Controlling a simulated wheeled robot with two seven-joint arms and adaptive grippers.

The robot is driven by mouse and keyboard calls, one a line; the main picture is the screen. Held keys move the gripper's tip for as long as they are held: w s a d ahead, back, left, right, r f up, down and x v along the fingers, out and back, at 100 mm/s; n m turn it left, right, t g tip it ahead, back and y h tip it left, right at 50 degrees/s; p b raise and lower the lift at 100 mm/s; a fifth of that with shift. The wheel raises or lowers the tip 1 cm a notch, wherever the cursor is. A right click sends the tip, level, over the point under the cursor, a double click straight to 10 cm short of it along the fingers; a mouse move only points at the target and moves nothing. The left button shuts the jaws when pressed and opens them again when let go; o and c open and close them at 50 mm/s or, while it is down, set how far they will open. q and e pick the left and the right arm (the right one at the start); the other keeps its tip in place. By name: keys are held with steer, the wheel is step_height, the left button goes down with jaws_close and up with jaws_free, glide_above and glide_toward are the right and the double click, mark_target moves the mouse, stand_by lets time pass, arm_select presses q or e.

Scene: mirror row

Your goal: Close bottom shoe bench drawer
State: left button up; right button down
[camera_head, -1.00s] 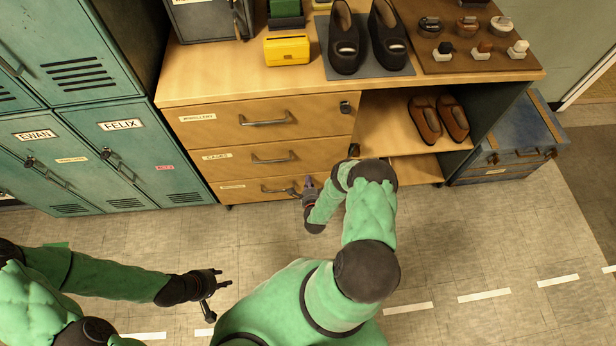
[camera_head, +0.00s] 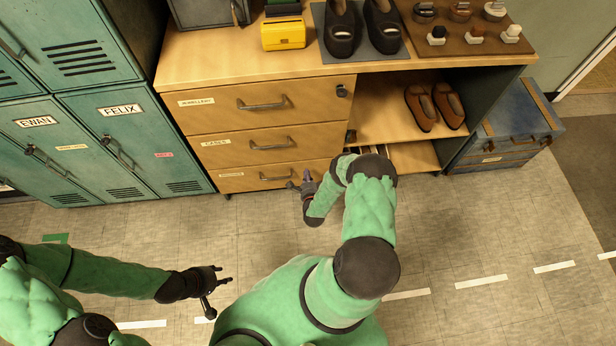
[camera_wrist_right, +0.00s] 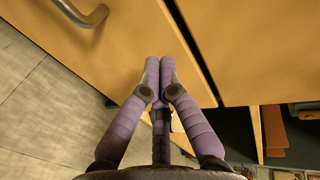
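The wooden shoe bench has three drawers stacked on its left side. The bottom drawer (camera_head: 245,178) has a pale label and a dark handle; in the head view its front looks about level with those above, but a small gap is hard to rule out. My right gripper (camera_head: 307,176) is at the right end of this drawer front. In the right wrist view the gripper's purple fingers (camera_wrist_right: 159,66) are together and empty, close to the drawer front (camera_wrist_right: 125,40); contact cannot be told. The handle (camera_wrist_right: 88,18) is apart from them. My left gripper (camera_head: 222,287) is open and empty above the floor.
Teal lockers (camera_head: 125,140) stand left of the bench. Brown shoes (camera_head: 433,107) sit on the open shelf to the right of the drawers, and a blue trunk (camera_head: 510,125) stands beyond. Floor (camera_head: 470,220) in front of the bench is clear.

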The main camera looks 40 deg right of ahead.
steer(key=p+v, duration=0.3)
steer(key=v, duration=0.7)
steer(key=shift+s+a+p, duration=0.15)
steer(key=shift+s+p, duration=0.15)
steer(key=shift+p, duration=0.1)
steer(key=w+a+r+n+g+y+p, duration=0.1)
steer(key=w+a+r+n+g+y, duration=0.1)
steer(key=a+r+n+y, duration=0.25)
steer(key=w+a+r+n+g+y+p, duration=0.1)
steer(key=w+a+n+g+y, duration=0.2)
steer(key=a+n, duration=0.4)
steer(key=s+a+r+n+g+y, duration=0.4)
steer(key=s+a+r+n+g, duration=0.3)
steer(key=s+a+r+n, duration=0.3)
steer(key=s+a+r, duration=0.3)
steer(key=s+r, duration=0.3)
steer(key=r, duration=0.1)
steer(key=shift+p, duration=0.4)
steer(key=shift+s, duration=0.1)
